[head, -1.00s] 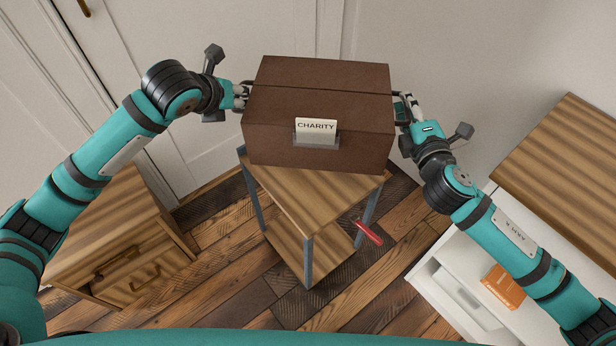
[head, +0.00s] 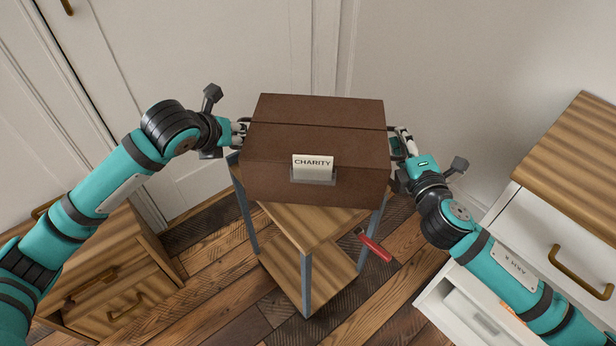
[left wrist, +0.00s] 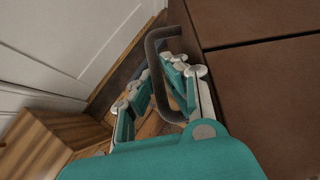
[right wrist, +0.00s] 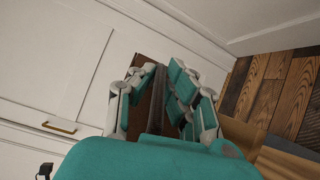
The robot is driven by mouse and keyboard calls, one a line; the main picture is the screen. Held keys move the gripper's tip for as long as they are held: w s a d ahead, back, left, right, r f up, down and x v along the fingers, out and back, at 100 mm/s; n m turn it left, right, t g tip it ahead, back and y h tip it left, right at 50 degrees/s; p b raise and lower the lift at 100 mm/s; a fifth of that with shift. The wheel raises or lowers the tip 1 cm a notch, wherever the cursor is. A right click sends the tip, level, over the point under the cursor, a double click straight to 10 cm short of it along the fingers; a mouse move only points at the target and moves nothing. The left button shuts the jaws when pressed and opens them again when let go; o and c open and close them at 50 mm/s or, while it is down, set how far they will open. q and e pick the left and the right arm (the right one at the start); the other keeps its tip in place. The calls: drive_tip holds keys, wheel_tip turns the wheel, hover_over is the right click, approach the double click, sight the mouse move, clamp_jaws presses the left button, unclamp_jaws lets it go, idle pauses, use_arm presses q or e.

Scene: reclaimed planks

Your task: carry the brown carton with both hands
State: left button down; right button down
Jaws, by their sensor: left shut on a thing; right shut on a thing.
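The brown carton (head: 315,150) is closed and roughly level, with a "CHARITY" label (head: 313,166) in a holder on its front. It is above the wooden top of a small stand (head: 300,222); I cannot tell whether it touches. My left gripper (head: 243,130) is shut on the carton's left side handle; the dark handle (left wrist: 158,40) shows between its fingers in the left wrist view. My right gripper (head: 397,143) is shut at the carton's right side. In the right wrist view, a brown part of the carton (right wrist: 148,75) shows between the fingers; its grip is partly hidden.
The stand has grey legs and a lower shelf. A red item (head: 376,247) is beside its right legs. A wooden cabinet (head: 120,285) is at left, a white drawer unit with wooden top (head: 575,165) at right. White doors and wall are behind.

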use_arm(q)
drive_tip(key=shift+a+f, duration=0.1)
drive_tip(key=shift+a, duration=0.1)
use_arm(e)
drive_tip(key=shift+d, duration=0.15)
